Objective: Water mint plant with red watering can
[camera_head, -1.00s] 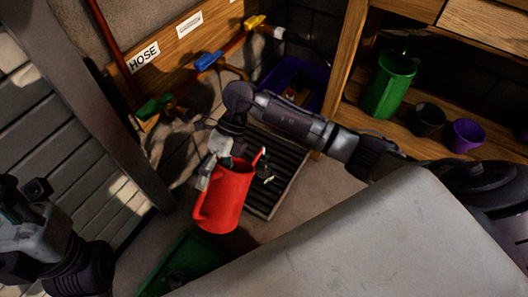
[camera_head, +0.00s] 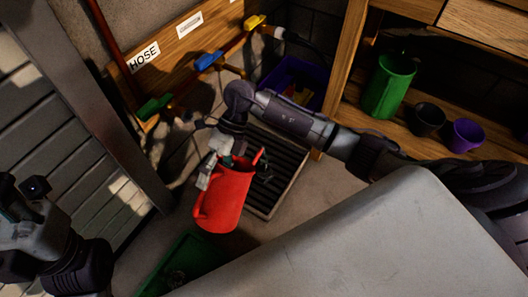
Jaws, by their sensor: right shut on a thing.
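The red watering can (camera_head: 224,197) hangs in front of me near the middle of the head view, slightly tilted, its handle side toward the left. My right gripper (camera_head: 211,172) is shut on it at the upper rim and hides part of its opening. My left gripper (camera_head: 32,222) is at the left edge, apart from the can, and its fingers cannot be made out. I cannot identify a mint plant; a small dim object sits in the green tray (camera_head: 196,245) at the bottom.
A black slatted grate (camera_head: 283,153) lies on the floor behind the can. A wooden shelf holds a green can (camera_head: 388,86), a black pot (camera_head: 428,118) and a purple pot (camera_head: 467,135). A purple bin (camera_head: 312,72) stands behind. Valves and a HOSE sign (camera_head: 144,56) are on the wall.

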